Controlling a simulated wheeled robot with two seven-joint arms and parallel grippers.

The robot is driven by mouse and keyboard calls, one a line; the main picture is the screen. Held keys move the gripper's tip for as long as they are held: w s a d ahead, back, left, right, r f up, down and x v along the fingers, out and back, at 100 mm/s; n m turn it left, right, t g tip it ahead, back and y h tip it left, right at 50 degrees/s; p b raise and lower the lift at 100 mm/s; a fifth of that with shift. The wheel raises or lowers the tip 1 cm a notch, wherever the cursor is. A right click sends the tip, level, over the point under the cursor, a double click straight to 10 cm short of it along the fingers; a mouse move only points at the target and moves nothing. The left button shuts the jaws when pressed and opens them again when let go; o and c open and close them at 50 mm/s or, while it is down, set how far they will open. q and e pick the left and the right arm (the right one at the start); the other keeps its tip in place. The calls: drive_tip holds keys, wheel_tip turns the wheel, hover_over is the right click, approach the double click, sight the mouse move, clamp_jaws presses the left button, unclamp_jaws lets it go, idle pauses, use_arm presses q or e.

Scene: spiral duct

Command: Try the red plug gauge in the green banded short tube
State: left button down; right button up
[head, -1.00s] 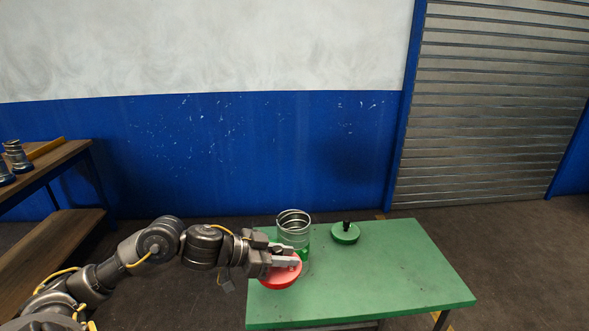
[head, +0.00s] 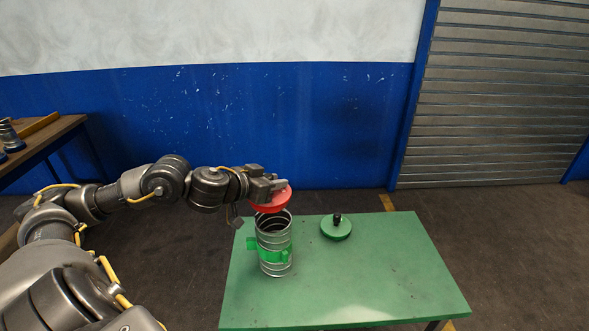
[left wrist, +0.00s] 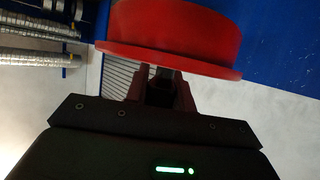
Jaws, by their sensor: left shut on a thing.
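The red plug gauge (head: 272,201) is a round red disc held by my left gripper (head: 272,186), which is shut on it. It also shows large at the top of the left wrist view (left wrist: 175,35), with the gripper fingers (left wrist: 160,90) on its handle. The short tube (head: 274,262) is a ribbed silver spiral duct with a green band, standing upright on the green table. Its open top shows just below the gauge. The gauge is over the tube's rim in the picture; whether they touch I cannot tell. My right gripper is not in view.
A green disc gauge with a black handle (head: 336,228) lies on the green table (head: 400,270), right of the tube. The table's front and right are clear. A wooden bench (head: 40,138) with metal parts stands at the far left. A blue and white wall is behind.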

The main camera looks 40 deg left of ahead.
sight(277, 193)
use_arm(q)
drive_tip(key=shift+w+a, duration=0.1)
drive_tip(key=shift+w, duration=0.4)
drive_tip(key=shift+s+d+r, duration=0.2)
drive_tip(key=shift+s+r, duration=0.05)
drive_tip(key=shift+s, duration=0.2)
drive_tip(key=shift+w+d, duration=0.1)
drive_tip(key=shift+w, duration=0.1)
drive_tip(key=shift+w+f, duration=0.1)
drive_tip(key=shift+f, duration=0.6)
drive_tip(key=shift+f+b, duration=0.25)
drive_tip(key=shift+b, duration=0.2)
drive_tip(key=shift+f+b, duration=0.4)
drive_tip(key=shift+f, duration=0.1)
drive_tip(key=shift+f+b, duration=0.6)
drive_tip(key=shift+f, duration=0.25)
drive_tip(key=shift+f+b, duration=0.65)
drive_tip(key=shift+f, duration=0.4)
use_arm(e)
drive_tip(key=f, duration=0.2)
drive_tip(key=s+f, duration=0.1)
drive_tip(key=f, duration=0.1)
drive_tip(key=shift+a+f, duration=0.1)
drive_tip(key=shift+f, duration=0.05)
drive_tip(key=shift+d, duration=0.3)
